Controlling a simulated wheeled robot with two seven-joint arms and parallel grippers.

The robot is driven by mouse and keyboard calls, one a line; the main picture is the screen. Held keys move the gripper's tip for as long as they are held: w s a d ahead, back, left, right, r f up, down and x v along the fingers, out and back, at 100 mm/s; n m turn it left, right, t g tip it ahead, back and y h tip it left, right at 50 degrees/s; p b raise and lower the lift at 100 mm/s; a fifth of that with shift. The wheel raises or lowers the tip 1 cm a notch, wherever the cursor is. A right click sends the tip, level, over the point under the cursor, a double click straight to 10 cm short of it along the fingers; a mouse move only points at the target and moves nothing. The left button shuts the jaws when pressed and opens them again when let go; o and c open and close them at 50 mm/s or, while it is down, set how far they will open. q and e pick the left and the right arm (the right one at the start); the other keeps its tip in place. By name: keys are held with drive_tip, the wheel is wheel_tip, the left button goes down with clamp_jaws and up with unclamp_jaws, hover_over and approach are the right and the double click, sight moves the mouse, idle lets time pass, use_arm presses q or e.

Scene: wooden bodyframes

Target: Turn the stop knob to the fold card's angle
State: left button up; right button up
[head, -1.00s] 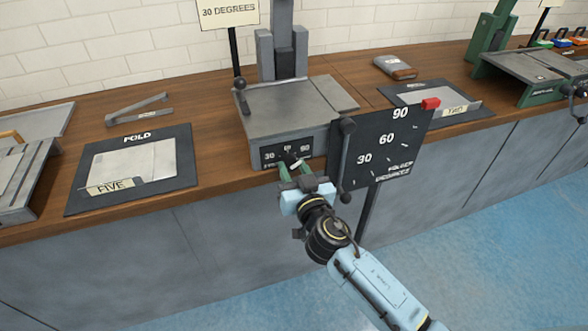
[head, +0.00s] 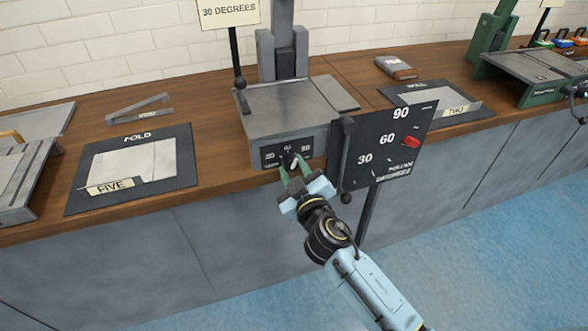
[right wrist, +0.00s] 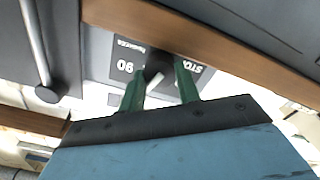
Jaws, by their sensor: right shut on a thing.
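The stop knob (head: 291,160) is on the small dark dial plate at the front of the grey folding machine (head: 285,108). My right gripper (head: 293,172) is shut on it, its green fingers at either side. In the right wrist view, the knob's pale pointer (right wrist: 156,82) shows between the fingers (right wrist: 160,85). The fold card (head: 229,13) above the machine reads 30 DEGREES. On the large dark board (head: 365,160) marked 30, 60 and 90, the red marker (head: 411,142) stands about level with 60. My left gripper is not in view.
A black ball-ended lever (head: 346,160) stands in front of the board's left edge. Dark mats with sheets lie at left (head: 130,168) and right (head: 435,100). A green machine (head: 525,75) stands far right. Blue floor in front is open.

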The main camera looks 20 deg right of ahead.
drive_tip(key=n, duration=0.4)
drive_tip(key=shift+n, duration=0.3)
drive_tip(key=n, duration=0.3)
drive_tip(key=shift+f+n+p, duration=0.1)
drive_tip(key=shift+n+p, duration=0.3)
drive_tip(key=n, duration=0.3)
drive_tip(key=shift+n, duration=0.3)
drive_tip(key=shift+n+p, duration=0.4)
drive_tip(key=shift+n, duration=1.2)
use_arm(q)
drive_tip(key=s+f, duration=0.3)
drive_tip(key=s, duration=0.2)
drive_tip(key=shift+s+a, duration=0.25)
use_arm(e)
drive_tip(key=shift+n, duration=0.5)
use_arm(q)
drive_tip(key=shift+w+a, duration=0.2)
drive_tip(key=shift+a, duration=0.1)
use_arm(e)
drive_tip(key=shift+f, duration=0.1)
drive_tip(key=o, duration=1)
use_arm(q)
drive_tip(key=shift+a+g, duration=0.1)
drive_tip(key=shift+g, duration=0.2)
